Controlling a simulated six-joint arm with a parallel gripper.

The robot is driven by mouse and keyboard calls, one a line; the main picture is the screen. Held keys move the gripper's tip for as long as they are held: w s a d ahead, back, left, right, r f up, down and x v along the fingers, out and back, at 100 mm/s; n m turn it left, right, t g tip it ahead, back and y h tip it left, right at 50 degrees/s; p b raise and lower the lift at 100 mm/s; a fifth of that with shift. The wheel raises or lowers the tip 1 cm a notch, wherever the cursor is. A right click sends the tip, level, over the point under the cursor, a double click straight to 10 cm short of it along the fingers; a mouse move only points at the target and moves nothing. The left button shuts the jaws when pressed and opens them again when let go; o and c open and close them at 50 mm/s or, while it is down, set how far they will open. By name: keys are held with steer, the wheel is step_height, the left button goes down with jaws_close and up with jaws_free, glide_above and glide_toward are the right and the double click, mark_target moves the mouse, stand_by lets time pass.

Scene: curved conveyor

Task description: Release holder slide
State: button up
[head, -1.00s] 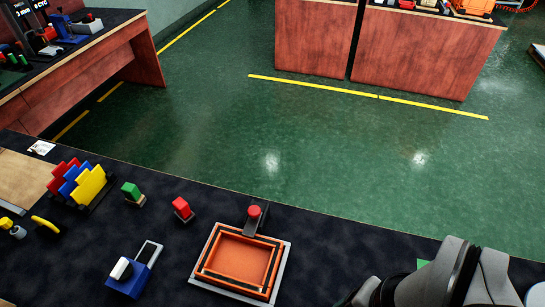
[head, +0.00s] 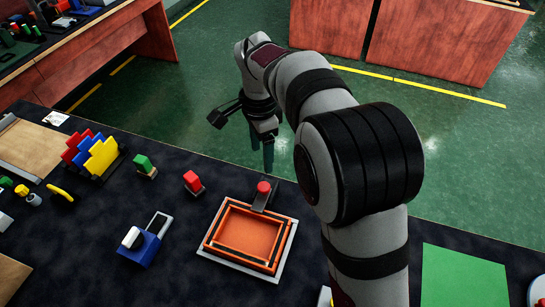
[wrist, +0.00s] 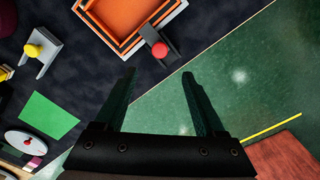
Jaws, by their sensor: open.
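A red knob (head: 264,187) stands on a dark grey slide piece (head: 257,205) at the far edge of an orange tray (head: 209,233) set on a light base. My gripper (head: 262,160) is above and just beyond this knob in the head view, pointing down. Its fingers are open and empty. In the wrist view the knob (wrist: 159,49) lies just past and between the open fingertips (wrist: 158,76), apart from them. The slide's dark bar (wrist: 152,35) reaches the tray's rim. A blue block with a white knob (head: 134,238) and a grey slot piece stands left of the tray.
A small red-topped block (head: 192,181), a green-topped block (head: 145,165) and a rack of coloured plates (head: 95,155) stand further left. A green sheet (head: 463,275) lies at right. A yellow knob on a grey bracket (wrist: 33,50) shows in the wrist view. The table's far edge is close.

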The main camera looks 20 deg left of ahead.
mark_target(264, 186)
step_height(264, 186, down, 12)
steer(key=shift+f, duration=0.15)
steer(key=shift+c, duration=0.2)
jaws_close()
stand_by(1.1)
